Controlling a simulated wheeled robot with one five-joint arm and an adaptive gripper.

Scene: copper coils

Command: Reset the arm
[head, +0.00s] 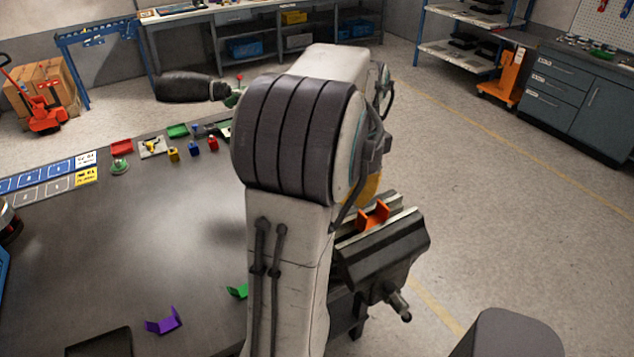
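My arm (290,215) stands upright in the middle of the head view. Its large dark ribbed joint (295,140) is at the top, and a pale link leads away behind it. A dark rounded piece (190,86) sticks out to the left beyond the joint; I cannot tell whether it belongs to my arm. No gripper fingers show, and the far end of the arm is hidden behind the joint.
A dark workbench (160,235) fills the left. It carries a purple bracket (164,322), a green bracket (237,291) and several small coloured parts at its far edge. A vise (385,250) with an orange bracket (374,216) is right of my arm. Floor at right is open.

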